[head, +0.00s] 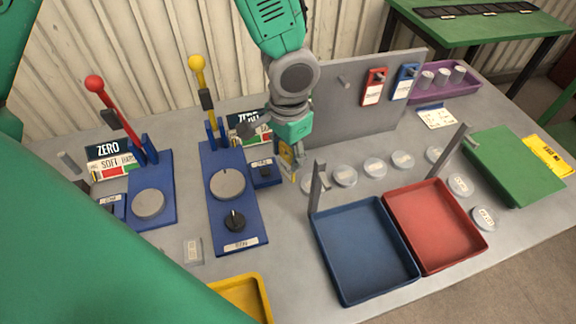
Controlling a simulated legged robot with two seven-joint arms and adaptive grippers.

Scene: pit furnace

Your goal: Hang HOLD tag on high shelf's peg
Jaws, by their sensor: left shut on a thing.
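My left gripper (290,168) comes down from the top centre and is shut on a small yellow tag (286,154). The tag is partly hidden by the gripper, and its lettering is too small to read. Gripper and tag are in front of the left end of the upright grey panel (350,120). A bare peg (344,82) sticks out of the panel, up and to the right of the gripper. A red tag (374,87) and a blue tag (405,82) hang on the panel's right part. My right gripper is not in view.
A blue tray (368,295) and a red tray (437,268) stand in front, with a hooked post (316,188) near the gripper and another post (455,150) further right. Several round labelled discs (374,167) lie behind the trays. Lever stations (232,195) stand left.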

